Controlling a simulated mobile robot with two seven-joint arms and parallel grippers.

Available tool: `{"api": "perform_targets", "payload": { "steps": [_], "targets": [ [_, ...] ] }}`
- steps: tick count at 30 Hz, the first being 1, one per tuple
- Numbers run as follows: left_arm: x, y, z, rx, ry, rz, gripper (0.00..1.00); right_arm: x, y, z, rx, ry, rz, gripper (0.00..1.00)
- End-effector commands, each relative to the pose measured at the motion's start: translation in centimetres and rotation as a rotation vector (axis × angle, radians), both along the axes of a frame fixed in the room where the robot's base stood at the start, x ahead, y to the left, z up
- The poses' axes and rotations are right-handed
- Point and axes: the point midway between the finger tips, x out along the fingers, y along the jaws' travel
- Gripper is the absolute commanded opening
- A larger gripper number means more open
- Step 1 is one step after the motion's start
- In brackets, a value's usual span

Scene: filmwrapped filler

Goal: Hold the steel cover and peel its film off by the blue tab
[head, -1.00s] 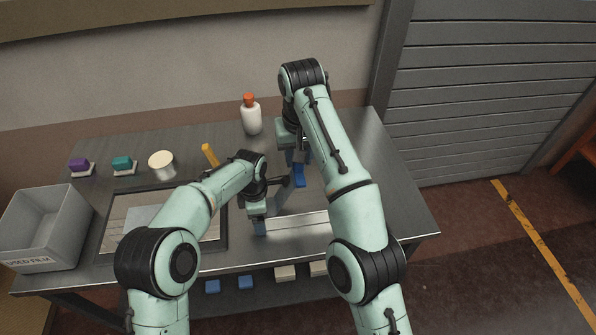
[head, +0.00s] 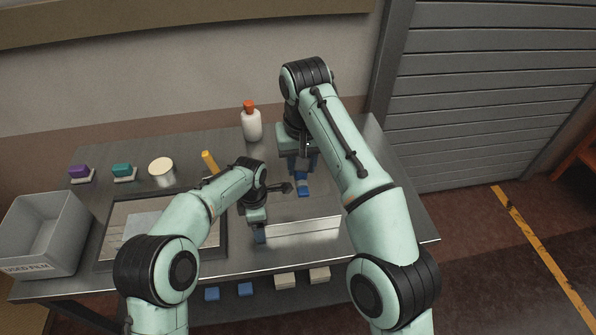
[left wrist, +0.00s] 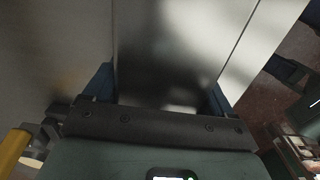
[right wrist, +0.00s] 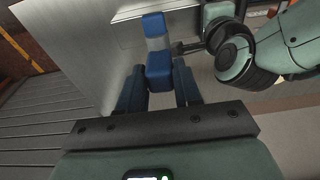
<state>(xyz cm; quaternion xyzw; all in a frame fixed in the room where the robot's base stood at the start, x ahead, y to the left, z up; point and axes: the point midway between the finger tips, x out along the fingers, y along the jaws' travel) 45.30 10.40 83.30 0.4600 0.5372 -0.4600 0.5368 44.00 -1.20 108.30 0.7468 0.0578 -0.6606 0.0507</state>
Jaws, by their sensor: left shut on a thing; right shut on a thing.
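The steel cover (head: 318,228) lies on the metal table, its pale front face showing. My left gripper (head: 259,232) is shut on the cover's left end; in the left wrist view its blue fingers (left wrist: 160,92) stand either side of the steel surface. My right gripper (head: 303,166) is above the cover's far part, shut on the blue tab (head: 303,190). In the right wrist view the tab (right wrist: 154,24) extends from between the fingers (right wrist: 158,88), with a pale band across its middle. The film itself is too clear to tell from the steel.
A grey bin (head: 72,212) labelled USED FILM stands at the left end. A white bottle (head: 252,126) with an orange cap stands behind. The table's right end is clear.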

Motion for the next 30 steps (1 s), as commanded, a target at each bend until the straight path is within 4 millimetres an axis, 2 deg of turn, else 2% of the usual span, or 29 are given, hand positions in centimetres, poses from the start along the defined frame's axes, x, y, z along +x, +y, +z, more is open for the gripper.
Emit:
{"api": "perform_targets", "payload": {
  "steps": [13, 14, 15, 23, 26, 30],
  "targets": [
    [0.0, 0.0, 0.1, -0.001, -0.002, 0.000, 0.32, 0.0, 0.0, 0.0, 0.000, 0.001, 0.000, 0.00],
    [0.0, 0.0, 0.1, -0.001, -0.002, 0.000, 0.88, 0.0, 0.0, 0.0, 0.000, 0.001, 0.000, 0.00],
    [0.0, 0.0, 0.1, -0.001, -0.002, 0.000, 1.00, 0.0, 0.0, 0.0, 0.000, 0.001, 0.000, 0.00],
    [0.0, 0.0, 0.2, -0.001, -0.002, -0.001, 1.00, 0.0, 0.0, 0.0, 0.000, 0.001, 0.001, 0.00],
    [0.1, -0.1, 0.9, -0.001, -0.003, -0.001, 1.00, 0.0, 0.0, 0.0, 0.000, 0.001, 0.001, 0.00],
    [0.1, -0.1, 2.8, -0.001, -0.005, -0.001, 1.00, 0.0, 0.0, 0.0, 0.000, 0.001, 0.001, 0.00]
  ]
}}
